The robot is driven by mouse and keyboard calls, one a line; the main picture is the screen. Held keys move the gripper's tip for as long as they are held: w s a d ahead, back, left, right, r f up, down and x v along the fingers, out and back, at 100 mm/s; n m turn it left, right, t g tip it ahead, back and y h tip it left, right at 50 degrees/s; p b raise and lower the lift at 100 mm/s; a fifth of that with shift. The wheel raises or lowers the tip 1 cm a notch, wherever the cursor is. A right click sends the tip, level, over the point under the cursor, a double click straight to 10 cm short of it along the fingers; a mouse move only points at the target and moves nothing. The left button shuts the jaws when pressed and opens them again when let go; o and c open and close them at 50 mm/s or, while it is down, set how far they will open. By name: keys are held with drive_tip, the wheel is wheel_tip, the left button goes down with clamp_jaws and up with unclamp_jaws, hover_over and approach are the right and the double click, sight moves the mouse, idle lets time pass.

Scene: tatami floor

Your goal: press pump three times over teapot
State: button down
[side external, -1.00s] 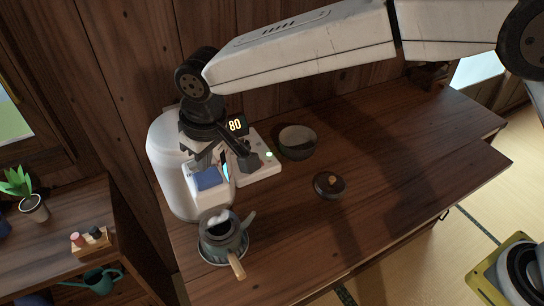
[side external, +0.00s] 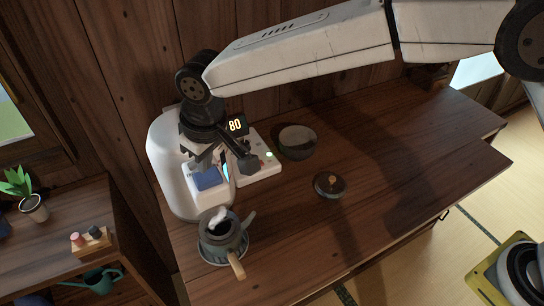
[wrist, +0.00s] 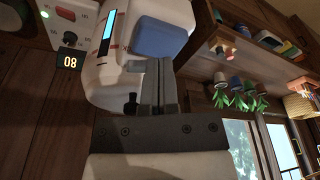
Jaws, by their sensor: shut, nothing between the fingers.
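A white water dispenser (side external: 165,160) stands at the back left of the wooden table. Its blue push pad (side external: 207,179) faces up and also shows in the wrist view (wrist: 163,37). The grey-green teapot (side external: 222,246) sits upright in front of the dispenser, with a wooden handle towards the camera. Its mouth is open, and a white shape (side external: 218,216) shows there; I cannot tell whether it is spout, water or steam. My gripper (side external: 205,160) is shut and empty, pointing down close to the blue pad. In the wrist view its fingertips (wrist: 155,63) are beside the pad; contact is unclear.
A dark round lid (side external: 329,186) with a knob lies on the table, right of the teapot. A grey bowl (side external: 297,142) stands behind it. The dispenser's display (side external: 235,125) reads 80. A low shelf (side external: 75,255) with a plant is at left. The table's right side is clear.

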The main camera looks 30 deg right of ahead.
drive_tip(key=shift+s+x, duration=0.1)
drive_tip(key=shift+x, duration=0.6)
drive_tip(key=shift+s+x, duration=0.15)
drive_tip(key=shift+x, duration=0.55)
drive_tip(key=shift+d+r, duration=0.1)
drive_tip(key=shift+d, duration=0.05)
drive_tip(key=shift+w+v, duration=0.1)
drive_tip(key=shift+v, duration=0.6)
drive_tip(key=shift+w+v, duration=0.15)
drive_tip(key=shift+v, duration=0.6)
drive_tip(key=shift+s+x, duration=0.15)
drive_tip(key=shift+x, duration=0.6)
drive_tip(key=shift+s+x, duration=0.1)
drive_tip(key=shift+x, duration=0.6)
idle(0.7)
drive_tip(key=shift+w+v, duration=0.1)
drive_tip(key=shift+v, duration=0.6)
drive_tip(key=shift+w+v, duration=0.15)
drive_tip(key=shift+v, duration=0.6)
drive_tip(key=shift+r, duration=0.15)
drive_tip(key=shift+w+a+v, duration=0.1)
drive_tip(key=shift+w+v, duration=0.05)
drive_tip(key=shift+v, duration=0.8)
drive_tip(key=shift+w+a+v, duration=0.1)
drive_tip(key=shift+w+v, duration=0.1)
drive_tip(key=shift+v, duration=0.75)
drive_tip(key=shift+w+a+v, duration=0.1)
drive_tip(key=shift+w+v, duration=0.05)
drive_tip(key=shift+v, duration=0.8)
